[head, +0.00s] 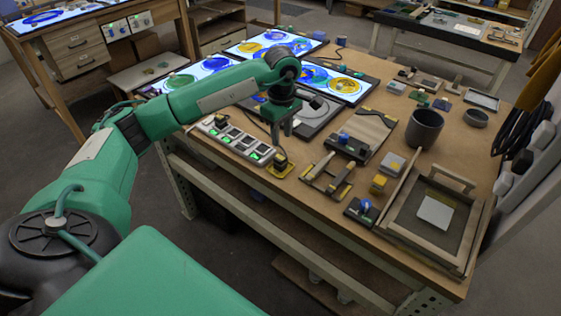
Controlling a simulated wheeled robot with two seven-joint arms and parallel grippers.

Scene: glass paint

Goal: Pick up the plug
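A small dark plug with yellow on it (281,163) appears to lie on the wooden workbench, just off the right end of the power strip; its fine shape is too small to tell. A dark cord runs near it. The power strip (236,139) is pale with several dark sockets and green-lit spots. My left gripper (282,134) points down above the bench, just above and behind the plug. My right gripper is not in view.
Lit panels with coloured glass (335,83) lie behind the gripper. A dark cup (424,128), small blocks, wooden tools and a framed tray (470,227) crowd the right side of the bench. A narrow bare strip runs along the front edge.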

